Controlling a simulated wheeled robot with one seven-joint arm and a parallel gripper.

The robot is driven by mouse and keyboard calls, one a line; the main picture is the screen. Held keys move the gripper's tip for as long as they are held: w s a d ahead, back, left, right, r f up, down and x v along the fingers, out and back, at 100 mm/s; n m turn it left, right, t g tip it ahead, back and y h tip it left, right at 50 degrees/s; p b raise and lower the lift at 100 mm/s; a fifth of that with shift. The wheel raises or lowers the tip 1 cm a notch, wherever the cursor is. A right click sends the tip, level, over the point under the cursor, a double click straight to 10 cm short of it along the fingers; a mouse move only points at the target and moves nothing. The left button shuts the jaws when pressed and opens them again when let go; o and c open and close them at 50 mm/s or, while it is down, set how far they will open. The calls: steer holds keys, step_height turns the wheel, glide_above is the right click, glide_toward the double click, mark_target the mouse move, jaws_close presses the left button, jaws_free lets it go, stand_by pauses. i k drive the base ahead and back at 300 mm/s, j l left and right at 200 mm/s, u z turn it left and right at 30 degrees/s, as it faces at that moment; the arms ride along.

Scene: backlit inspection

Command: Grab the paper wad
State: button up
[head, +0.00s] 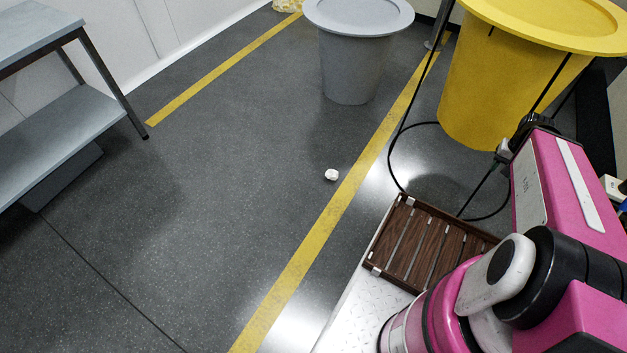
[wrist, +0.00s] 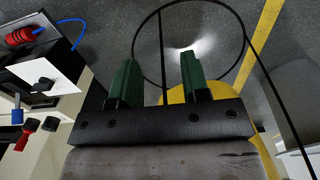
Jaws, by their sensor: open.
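The paper wad (head: 331,174) is a small white crumpled lump on the dark grey speckled floor in the head view. It lies just left of a yellow floor line and apart from other objects. I cannot make it out in the wrist view. My gripper (wrist: 159,67) shows in the wrist view with its two green fingers spread apart and nothing between them. The fingers point over floor with a bright glare patch. The head view shows my pink arm at the right, well away from the wad, but not the fingers.
A grey bin (head: 350,65) stands beyond the wad, and a yellow bin (head: 480,95) stands at the upper right. A brown slatted tray (head: 384,232) is near my arm. A metal shelf table (head: 75,112) is at the left. Floor around the wad is clear.

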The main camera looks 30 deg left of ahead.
mark_target(332, 174)
steer(key=u, duration=1.55)
steer(key=j+z, duration=0.25)
steer(key=z, duration=0.15)
steer(key=j+z, duration=0.25)
steer(key=z, duration=0.2)
steer(key=j+z, duration=0.5)
steer(key=z, duration=0.3)
steer(key=k+j+z, duration=0.1)
steer(key=j, duration=0.4)
steer(key=k+j+z, duration=0.1)
steer(key=k+j, duration=0.25)
steer(key=k+j+z, duration=0.1)
steer(key=k+j, duration=0.15)
steer(key=j, duration=0.35)
steer(key=k+j+z, duration=0.1)
steer(key=k+j, duration=0.2)
steer(key=j, duration=0.1)
